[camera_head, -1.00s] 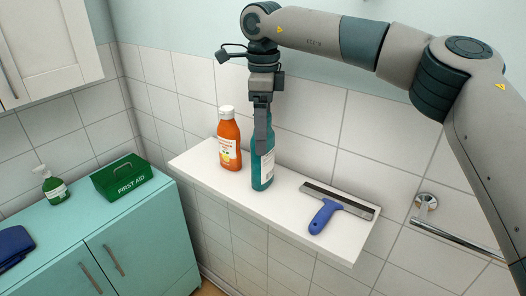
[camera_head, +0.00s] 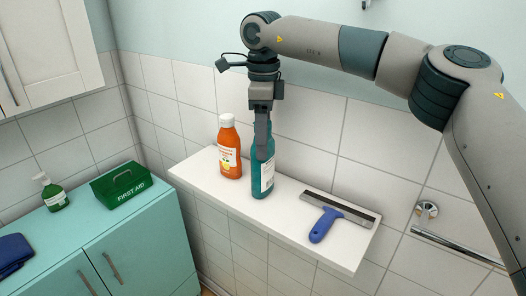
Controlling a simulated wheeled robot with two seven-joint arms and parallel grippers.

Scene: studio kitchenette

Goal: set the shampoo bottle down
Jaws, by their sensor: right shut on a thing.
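The shampoo bottle (camera_head: 257,181) is teal with a pale label and stands upright at the white wall shelf (camera_head: 295,205). Its base appears to be at the shelf's surface; I cannot tell whether it touches. My right gripper (camera_head: 264,150) comes down from above and is shut on the bottle's upper part, hiding its top. My left gripper is not in view.
An orange bottle (camera_head: 229,150) with a white cap stands close to the left of the shampoo bottle. A blue-handled squeegee (camera_head: 323,226) lies on the shelf's right part. A teal cabinet (camera_head: 150,235) at left bears a green first aid box (camera_head: 122,187) and a pump bottle (camera_head: 53,194).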

